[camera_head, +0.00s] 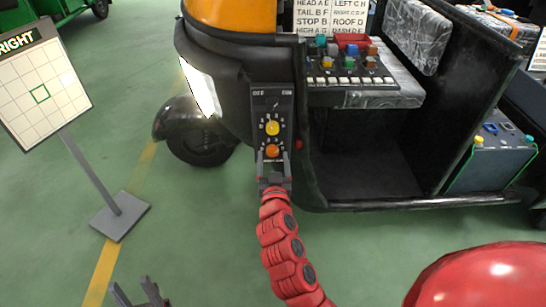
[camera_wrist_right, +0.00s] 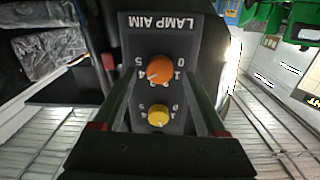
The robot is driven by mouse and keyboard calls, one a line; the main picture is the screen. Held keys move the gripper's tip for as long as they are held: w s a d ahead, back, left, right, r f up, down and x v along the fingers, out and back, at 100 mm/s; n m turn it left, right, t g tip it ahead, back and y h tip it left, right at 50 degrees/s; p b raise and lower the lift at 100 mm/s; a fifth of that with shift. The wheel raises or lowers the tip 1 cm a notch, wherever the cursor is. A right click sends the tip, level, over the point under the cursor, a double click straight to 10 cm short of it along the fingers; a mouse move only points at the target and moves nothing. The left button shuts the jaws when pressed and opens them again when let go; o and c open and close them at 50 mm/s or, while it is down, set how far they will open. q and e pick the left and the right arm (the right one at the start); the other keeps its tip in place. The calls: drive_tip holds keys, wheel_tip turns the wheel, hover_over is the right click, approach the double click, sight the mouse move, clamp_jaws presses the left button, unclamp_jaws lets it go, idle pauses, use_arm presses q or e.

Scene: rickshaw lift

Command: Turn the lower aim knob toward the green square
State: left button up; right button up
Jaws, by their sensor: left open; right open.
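The orange knob (camera_head: 272,150) is the lower of two knobs on a dark panel (camera_head: 287,108) at the vehicle's front; the yellow knob (camera_head: 272,128) is above it. In the right wrist view the panel is upside down, with the orange knob (camera_wrist_right: 160,69) nearer the LAMP AIM label and the yellow knob (camera_wrist_right: 158,116) below. My right gripper (camera_head: 273,160) is open, its fingers either side of the orange knob; contact is unclear. The green square (camera_head: 40,94) is outlined on the white grid board (camera_head: 65,72) at left. My left gripper (camera_head: 137,292) is open at the bottom edge, empty.
The black vehicle (camera_head: 215,65) fills the centre and right. A box of coloured switches (camera_head: 348,68) sits above its open floor. A grey stand foot (camera_head: 120,215) holds the board. A red rounded surface (camera_head: 485,275) is at bottom right. Green floor at left is mostly clear.

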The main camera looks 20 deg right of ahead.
drive_tip(key=shift+w+d, duration=0.1)
drive_tip(key=shift+w, duration=0.25)
clamp_jaws()
